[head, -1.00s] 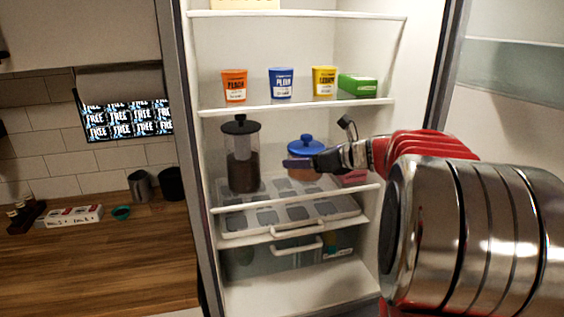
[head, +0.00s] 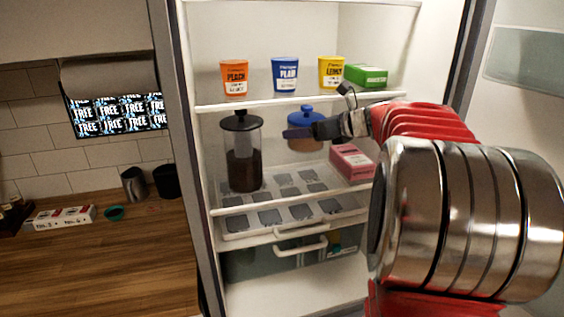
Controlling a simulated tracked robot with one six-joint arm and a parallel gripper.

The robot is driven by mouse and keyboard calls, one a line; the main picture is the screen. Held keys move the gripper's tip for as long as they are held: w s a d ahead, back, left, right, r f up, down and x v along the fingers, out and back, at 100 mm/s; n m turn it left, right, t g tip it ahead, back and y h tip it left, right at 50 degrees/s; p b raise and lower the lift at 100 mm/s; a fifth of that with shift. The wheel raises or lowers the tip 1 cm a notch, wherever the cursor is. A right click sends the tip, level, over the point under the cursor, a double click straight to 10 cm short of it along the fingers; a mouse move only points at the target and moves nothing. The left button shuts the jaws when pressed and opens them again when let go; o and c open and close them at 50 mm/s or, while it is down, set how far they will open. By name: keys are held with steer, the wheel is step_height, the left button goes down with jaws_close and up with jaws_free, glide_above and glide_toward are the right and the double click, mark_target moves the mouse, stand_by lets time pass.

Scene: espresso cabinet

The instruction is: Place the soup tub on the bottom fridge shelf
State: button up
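The soup tub (head: 304,144), with brown contents and a blue lid (head: 305,115), is in the fridge. It hangs above the lower shelf (head: 355,192), under the shelf with the cups. My gripper (head: 312,124) is at the tub, with one dark finger across its front just under the lid. It appears shut on the tub; the other finger's contact is hidden. The tub's underside looks clear of the shelf. My arm enters from the right and covers part of the fridge's right side.
A French press (head: 243,165) stands left on the lower shelf and a pink box (head: 352,161) lies right. Space between them is free. Cups and a green box (head: 366,76) stand above. Handled drawers (head: 290,262) and the bare fridge floor (head: 300,291) are below.

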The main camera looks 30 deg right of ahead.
mark_target(307, 149)
steer(key=shift+s+d+f, duration=0.1)
steer(key=shift+d+f, duration=0.05)
steer(key=shift+f, duration=2.9)
steer(key=shift+f, duration=1.85)
steer(key=shift+f, duration=0.1)
steer(key=o, duration=1.4)
steer(key=v, duration=1.2)
steer(key=shift+s, duration=0.1)
